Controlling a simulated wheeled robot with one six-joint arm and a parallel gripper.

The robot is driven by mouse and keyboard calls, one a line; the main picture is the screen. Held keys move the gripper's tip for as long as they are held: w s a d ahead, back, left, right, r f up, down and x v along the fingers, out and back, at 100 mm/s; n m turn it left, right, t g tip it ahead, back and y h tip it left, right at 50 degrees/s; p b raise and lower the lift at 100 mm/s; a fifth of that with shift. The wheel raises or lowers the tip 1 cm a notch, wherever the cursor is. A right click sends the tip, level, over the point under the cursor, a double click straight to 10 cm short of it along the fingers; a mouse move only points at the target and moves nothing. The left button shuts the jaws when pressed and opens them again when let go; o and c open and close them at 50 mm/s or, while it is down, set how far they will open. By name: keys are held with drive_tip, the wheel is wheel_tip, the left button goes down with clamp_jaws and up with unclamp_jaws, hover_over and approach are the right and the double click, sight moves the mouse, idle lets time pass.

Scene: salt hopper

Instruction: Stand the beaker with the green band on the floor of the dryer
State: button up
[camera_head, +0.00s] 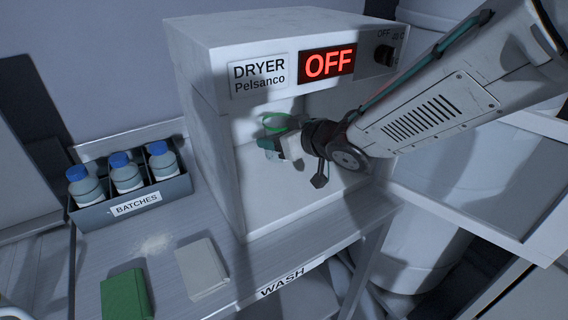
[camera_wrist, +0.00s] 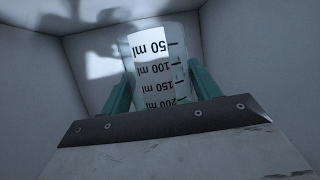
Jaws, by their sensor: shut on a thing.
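The dryer (camera_head: 205,110) is a white box with its front open and a red OFF display (camera_head: 327,63). The beaker with the green band (camera_head: 279,122) is clear and is inside the opening, with the band at its upper end. My gripper (camera_head: 272,146) reaches in from the right and is shut on the beaker. In the wrist view the beaker (camera_wrist: 158,72) stands out between the two teal fingers (camera_wrist: 160,90), its scale upside down in the picture. The beaker appears above the dryer floor (camera_head: 285,205); its lower end is hidden in the head view.
A BATCHES tray (camera_head: 90,217) with blue-capped bottles stands on the bench left of the dryer. A green block (camera_head: 125,296) and a pale block (camera_head: 202,268) lie in front. The dryer's walls are close around my gripper. A white panel (camera_head: 470,216) juts out at right.

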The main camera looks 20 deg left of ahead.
drive_tip(key=shift+f, duration=3.55)
drive_tip(key=shift+f, duration=0.2)
drive_tip(key=o, duration=1)
drive_tip(key=shift+r, duration=0.2)
drive_tip(key=shift+s+d+r, duration=0.15)
drive_tip(key=shift+d, duration=0.1)
drive_tip(key=v, duration=1.1)
drive_tip(key=shift+s, duration=0.2)
